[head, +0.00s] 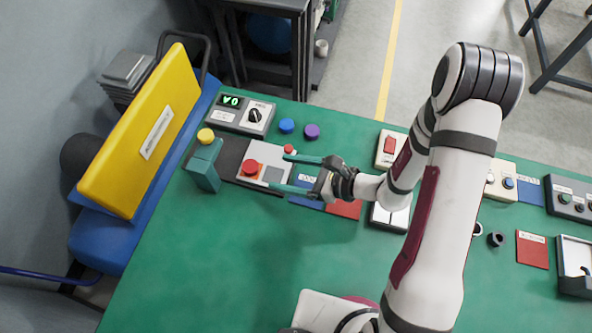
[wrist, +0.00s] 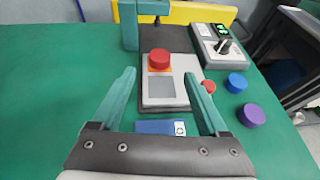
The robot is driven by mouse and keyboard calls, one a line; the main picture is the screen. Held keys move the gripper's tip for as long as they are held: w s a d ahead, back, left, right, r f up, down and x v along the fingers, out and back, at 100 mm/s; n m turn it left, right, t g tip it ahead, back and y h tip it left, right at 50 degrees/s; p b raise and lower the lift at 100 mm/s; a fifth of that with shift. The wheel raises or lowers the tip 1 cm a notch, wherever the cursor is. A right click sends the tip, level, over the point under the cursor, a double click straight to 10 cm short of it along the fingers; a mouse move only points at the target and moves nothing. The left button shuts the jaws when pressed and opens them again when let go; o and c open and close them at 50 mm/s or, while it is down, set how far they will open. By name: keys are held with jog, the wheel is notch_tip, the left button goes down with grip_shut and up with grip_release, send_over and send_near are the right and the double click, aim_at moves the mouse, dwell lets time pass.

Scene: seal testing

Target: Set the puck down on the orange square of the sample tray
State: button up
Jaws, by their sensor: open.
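The red puck (head: 250,167) rests on the sample tray (head: 272,155), a pale plate. In the wrist view the red puck (wrist: 160,58) sits on the tray's orange square (wrist: 149,69), which shows only as a thin edge around it. The tray's grey square (wrist: 166,92) is bare, on the side nearer my gripper. My gripper (head: 284,171) is open and empty, low over the near end of the tray, its fingers spread wide. In the wrist view my gripper (wrist: 165,75) has the puck ahead of its fingertips, apart from both.
A teal fixture with a yellow knob (head: 205,135) stands just beyond the tray on a dark plate. A control box with a dial (head: 254,116), a blue puck (head: 286,125) and a purple puck (head: 312,131) are nearby. A small red piece (wrist: 208,87) is close to one finger.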

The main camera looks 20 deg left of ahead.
jog(key=v, duration=0.3)
jog(key=shift+r, duration=0.1)
jog(key=s+d+r+n+g+h, duration=0.3)
jog(key=s+r+n+g+h, duration=0.15)
jog(key=s+r+n, duration=0.65)
jog(key=s+d+r+n+t+h, duration=0.1)
jog(key=s+d+r+h, duration=0.1)
jog(key=d, duration=0.4)
jog(key=s+d+r+n+t+h, duration=0.1)
jog(key=s+d+r+h, duration=0.1)
jog(key=d+h, duration=0.3)
jog(key=shift+d+n+t, duration=0.35)
jog(key=shift+d+n, duration=0.05)
jog(key=shift+d, duration=0.2)
